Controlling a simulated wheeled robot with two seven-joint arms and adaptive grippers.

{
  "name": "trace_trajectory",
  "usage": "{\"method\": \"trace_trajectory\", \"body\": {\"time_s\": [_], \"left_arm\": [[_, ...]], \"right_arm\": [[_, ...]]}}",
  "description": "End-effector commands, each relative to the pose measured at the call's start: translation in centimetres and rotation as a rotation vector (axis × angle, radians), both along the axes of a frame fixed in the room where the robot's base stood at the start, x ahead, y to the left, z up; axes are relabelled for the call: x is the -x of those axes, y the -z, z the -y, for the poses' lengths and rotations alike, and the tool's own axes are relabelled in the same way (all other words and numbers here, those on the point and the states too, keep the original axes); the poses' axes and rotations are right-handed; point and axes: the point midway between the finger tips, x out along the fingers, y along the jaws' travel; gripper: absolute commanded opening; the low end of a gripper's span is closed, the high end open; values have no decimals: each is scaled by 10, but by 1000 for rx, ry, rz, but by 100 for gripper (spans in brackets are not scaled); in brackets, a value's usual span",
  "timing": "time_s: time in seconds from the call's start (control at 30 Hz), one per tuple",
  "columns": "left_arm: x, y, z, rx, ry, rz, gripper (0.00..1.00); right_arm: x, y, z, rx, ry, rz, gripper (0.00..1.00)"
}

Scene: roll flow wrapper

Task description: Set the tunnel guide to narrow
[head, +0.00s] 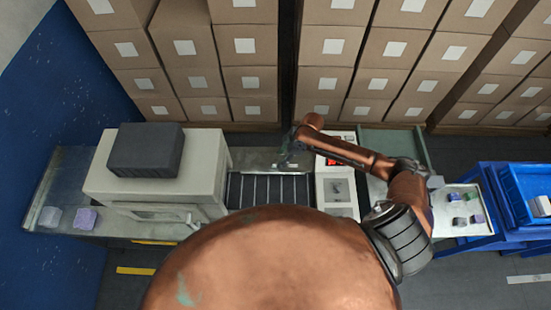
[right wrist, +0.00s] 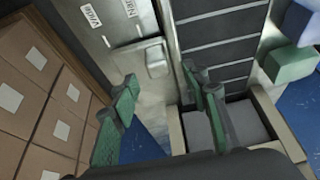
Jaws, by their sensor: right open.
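The tunnel guide's metal plate (right wrist: 110,55) shows in the right wrist view, with two labels at its top; one seems to read "WIDE" and the other is hard to read. A small pale knob (right wrist: 156,62) stands on this plate, near its right edge. My right gripper (right wrist: 160,76) is open, its green fingers spread apart and empty, with the knob beyond the fingertips and between them in the picture. I cannot tell whether they touch it. In the head view my right gripper (head: 288,148) is over the plate behind the slatted conveyor (head: 268,190). My left gripper is not in view.
The wrapper housing (head: 150,185) with a dark box (head: 146,150) on top is left of the conveyor. A control panel with a red display (head: 334,162) is right of it. Stacked cartons (head: 345,50) line the back. A tray (head: 458,228) and blue crate (head: 525,195) are at right.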

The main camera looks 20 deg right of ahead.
Motion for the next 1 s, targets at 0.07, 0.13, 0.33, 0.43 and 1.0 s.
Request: {"method": "trace_trajectory", "body": {"time_s": [0.07, 0.13, 0.33, 0.43, 1.0], "left_arm": [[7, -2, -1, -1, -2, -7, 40], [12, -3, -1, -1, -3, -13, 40], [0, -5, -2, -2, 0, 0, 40], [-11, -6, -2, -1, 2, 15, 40], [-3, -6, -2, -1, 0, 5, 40]], "right_arm": [[-4, 12, -7, -4, 2, -3, 42], [-7, 23, -10, -2, 1, -2, 42], [-11, 43, -16, -1, 3, -1, 42], [-11, 47, -16, 1, 3, -1, 42], [-11, 48, -17, 1, 3, -1, 21]]}}
